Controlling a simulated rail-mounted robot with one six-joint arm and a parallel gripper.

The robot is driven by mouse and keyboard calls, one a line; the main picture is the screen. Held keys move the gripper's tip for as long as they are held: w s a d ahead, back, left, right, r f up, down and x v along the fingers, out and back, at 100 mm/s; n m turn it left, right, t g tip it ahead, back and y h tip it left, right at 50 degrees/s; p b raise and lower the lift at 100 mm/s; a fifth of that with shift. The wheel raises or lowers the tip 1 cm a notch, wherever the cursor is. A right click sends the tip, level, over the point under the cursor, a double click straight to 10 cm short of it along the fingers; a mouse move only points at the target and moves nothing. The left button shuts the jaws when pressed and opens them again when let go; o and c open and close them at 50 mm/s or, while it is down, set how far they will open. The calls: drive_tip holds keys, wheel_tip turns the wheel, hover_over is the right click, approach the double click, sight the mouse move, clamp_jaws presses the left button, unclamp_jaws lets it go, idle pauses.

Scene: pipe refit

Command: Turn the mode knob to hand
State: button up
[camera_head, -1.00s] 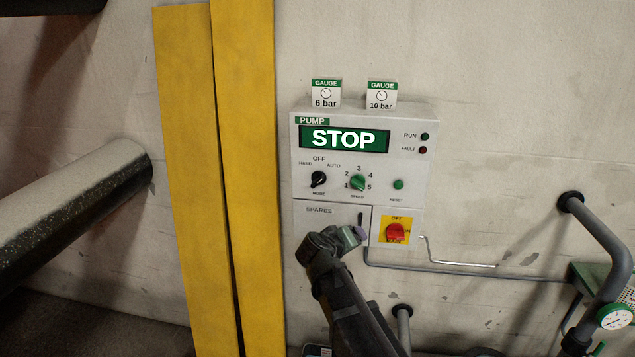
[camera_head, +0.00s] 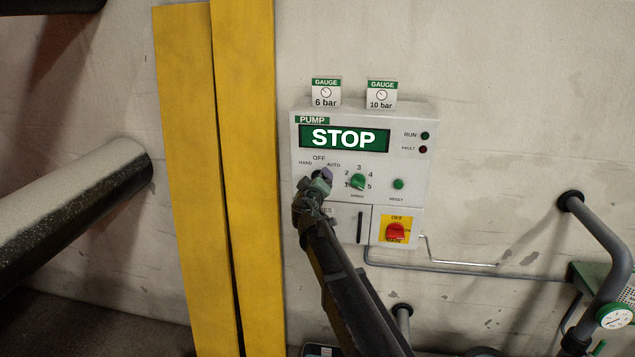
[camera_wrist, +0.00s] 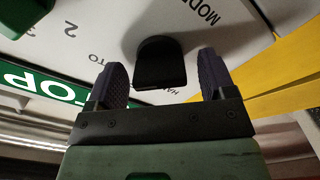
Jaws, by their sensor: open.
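The black mode knob (camera_wrist: 160,62) shows in the wrist view between the two fingers of my gripper (camera_wrist: 162,85), which is open. The fingers stand one on each side of it, with a gap to each; I cannot tell how deep they reach. In the head view my gripper (camera_head: 318,183) is in front of the knob at the lower left of the pump panel (camera_head: 420,165) and hides most of it, so its pointing direction is not clear. The labels HAND, OFF and AUTO show above it. The display (camera_head: 344,139) reads STOP.
A green speed knob (camera_head: 357,182) sits just right of my gripper, with a green reset button (camera_head: 398,184) further right. A red switch on yellow (camera_head: 396,231) is below. Two gauge boxes (camera_head: 326,93) stand on top. Yellow boards (camera_head: 215,170) are to the left.

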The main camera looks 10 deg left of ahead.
drive_tip(key=shift+w, duration=0.4)
drive_tip(key=c, duration=0.9)
drive_tip(key=shift+c, duration=0.2)
drive_tip(key=shift+n, duration=0.4)
drive_tip(key=n, duration=0.3)
drive_tip(key=shift+n, duration=0.3)
drive_tip(key=n, duration=0.4)
drive_tip(key=shift+n, duration=0.3)
drive_tip(key=o, duration=0.9)
